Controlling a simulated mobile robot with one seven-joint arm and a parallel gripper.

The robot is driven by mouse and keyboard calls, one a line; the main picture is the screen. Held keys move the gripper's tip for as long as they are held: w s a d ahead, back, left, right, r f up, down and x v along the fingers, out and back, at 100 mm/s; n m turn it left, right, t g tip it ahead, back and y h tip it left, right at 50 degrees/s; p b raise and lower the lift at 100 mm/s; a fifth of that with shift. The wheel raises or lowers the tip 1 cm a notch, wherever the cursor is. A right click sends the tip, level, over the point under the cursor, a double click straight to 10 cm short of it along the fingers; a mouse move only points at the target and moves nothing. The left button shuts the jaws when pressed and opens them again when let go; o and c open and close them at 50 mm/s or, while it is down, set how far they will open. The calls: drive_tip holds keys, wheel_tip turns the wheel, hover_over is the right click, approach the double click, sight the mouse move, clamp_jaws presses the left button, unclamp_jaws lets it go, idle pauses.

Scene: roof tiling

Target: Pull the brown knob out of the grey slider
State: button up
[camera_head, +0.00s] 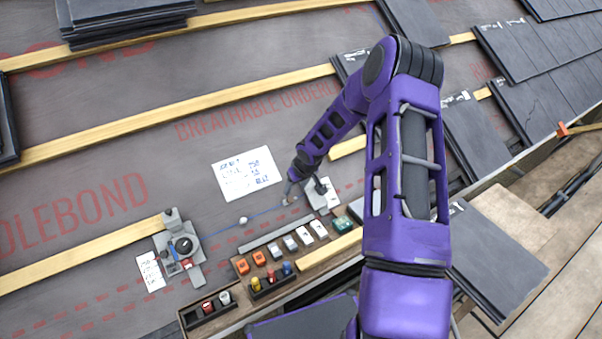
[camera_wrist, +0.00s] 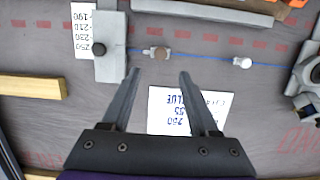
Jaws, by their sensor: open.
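A small round brown knob (camera_wrist: 157,53) sits in a small grey piece on the blue line, upper middle of the wrist view. That piece looks like the grey slider (camera_wrist: 147,52); how deep the knob sits in it cannot be told. My gripper (camera_wrist: 159,73) is open and empty. Its two fingertips are apart, with the knob just beyond the gap between them and not touched. In the head view my gripper (camera_head: 291,187) hangs close above the slider, which is small and partly hidden there.
A larger grey block (camera_wrist: 112,30) with a dark round knob stands left of the slider in the wrist view, beside a number card (camera_wrist: 83,35). A white knob (camera_wrist: 242,63) lies right along the line. A written sheet (camera_head: 246,174) lies on the membrane. A parts tray (camera_head: 240,304) is at the front.

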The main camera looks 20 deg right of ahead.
drive_tip(key=p+v, duration=0.1)
drive_tip(key=v, duration=0.7)
drive_tip(key=shift+r, duration=0.3)
drive_tip(key=shift+s, duration=0.1)
